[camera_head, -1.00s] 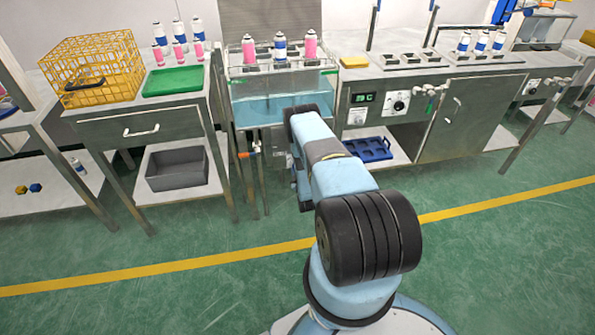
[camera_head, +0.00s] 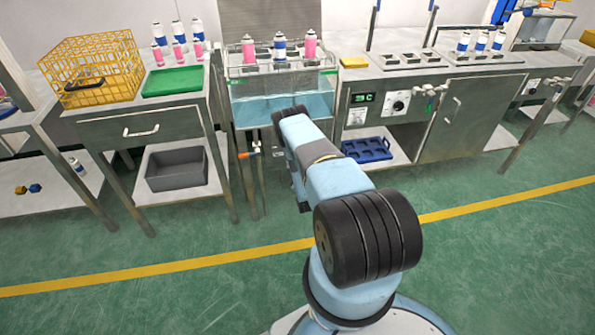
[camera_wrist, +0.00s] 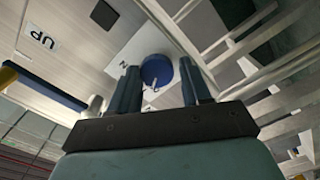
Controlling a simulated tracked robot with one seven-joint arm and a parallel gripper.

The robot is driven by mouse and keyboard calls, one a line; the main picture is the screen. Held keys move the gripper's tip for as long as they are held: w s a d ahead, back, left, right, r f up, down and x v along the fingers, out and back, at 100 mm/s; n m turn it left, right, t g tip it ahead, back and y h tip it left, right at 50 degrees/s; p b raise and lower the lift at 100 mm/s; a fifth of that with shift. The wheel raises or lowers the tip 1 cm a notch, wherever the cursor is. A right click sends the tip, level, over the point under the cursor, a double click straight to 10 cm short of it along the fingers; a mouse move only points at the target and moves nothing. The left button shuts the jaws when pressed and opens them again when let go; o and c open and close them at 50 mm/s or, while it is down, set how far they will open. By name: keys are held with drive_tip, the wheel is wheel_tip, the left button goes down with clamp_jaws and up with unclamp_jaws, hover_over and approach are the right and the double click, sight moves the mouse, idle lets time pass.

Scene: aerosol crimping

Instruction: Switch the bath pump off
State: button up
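A round blue knob (camera_wrist: 157,70) with a small pale pointer sits on a light plate in the wrist view. A partly hidden label by it shows a letter like N. My gripper (camera_wrist: 159,66) has its two dark fingers apart, one on each side of the knob in the picture. I cannot tell whether they touch it. The bath (camera_head: 285,108) is a clear tank of water in the head view, with pink and blue-white cans in a rack on top. My arm reaches toward the bath's front, and my gripper is hidden behind it there.
A control panel with a lit display (camera_head: 363,98) and a round dial (camera_head: 398,106) is right of the bath. An orange-handled valve (camera_head: 249,153) is under its left side. A blue tray (camera_head: 367,149) lies on the lower shelf. Slatted pale metal (camera_wrist: 245,50) fills the wrist view's right.

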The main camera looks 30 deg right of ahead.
drive_tip(key=o, duration=0.3)
drive_tip(key=shift+o, duration=0.2)
drive_tip(key=v, duration=1.3)
drive_tip(key=shift+s, duration=0.4)
